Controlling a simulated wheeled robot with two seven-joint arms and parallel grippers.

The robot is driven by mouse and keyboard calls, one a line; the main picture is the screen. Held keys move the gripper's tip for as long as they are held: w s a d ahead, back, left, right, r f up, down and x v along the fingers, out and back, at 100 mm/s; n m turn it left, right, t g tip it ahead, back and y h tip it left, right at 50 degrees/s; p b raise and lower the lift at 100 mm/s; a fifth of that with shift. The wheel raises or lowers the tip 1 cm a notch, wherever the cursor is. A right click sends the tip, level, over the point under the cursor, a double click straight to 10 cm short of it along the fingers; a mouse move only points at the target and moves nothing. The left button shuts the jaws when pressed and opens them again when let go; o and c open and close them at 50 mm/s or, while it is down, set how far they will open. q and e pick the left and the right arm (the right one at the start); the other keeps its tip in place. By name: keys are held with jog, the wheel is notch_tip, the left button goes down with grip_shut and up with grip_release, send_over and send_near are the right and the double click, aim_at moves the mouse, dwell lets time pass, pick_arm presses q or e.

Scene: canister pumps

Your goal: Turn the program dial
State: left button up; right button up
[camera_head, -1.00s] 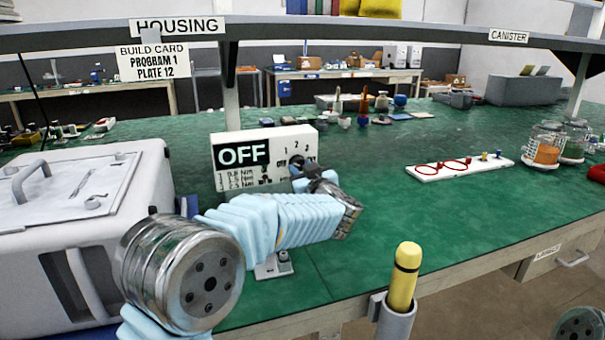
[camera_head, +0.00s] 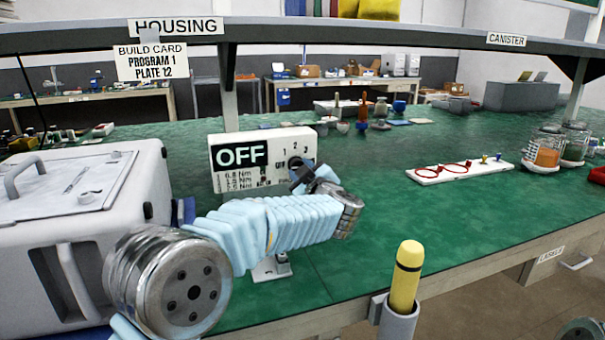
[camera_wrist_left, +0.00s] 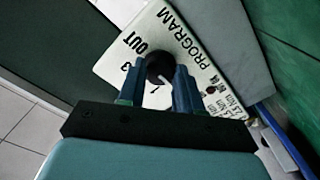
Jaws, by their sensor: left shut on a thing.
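The white program box (camera_head: 232,182) stands on the green bench with its black display reading OFF and numbers 1, 2, 3 around its dial. The dark round program dial (camera_wrist_left: 158,66) shows in the left wrist view with a light pointer line; PROGRAM and OUT are printed near it. My left gripper (camera_wrist_left: 160,86) is shut on the dial, one blue finger on each side. In the head view my left gripper (camera_head: 301,176) reaches the box's right side and hides part of the dial. Which number the pointer meets is not clear. My right gripper is out of view.
A large grey housing (camera_head: 100,230) stands at left, close to my arm. A white board with red rings (camera_head: 430,174) and jars (camera_head: 547,158) are at right. A yellow-topped tool (camera_head: 406,278) stands in a holder at the front edge.

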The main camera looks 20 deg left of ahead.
pick_arm(q)
jog(key=o, duration=1)
jog(key=shift+o, duration=0.2)
jog(key=b+v, duration=0.1)
jog(key=v, duration=0.6)
jog(key=shift+s+d, duration=0.15)
jog(key=shift+s, duration=0.1)
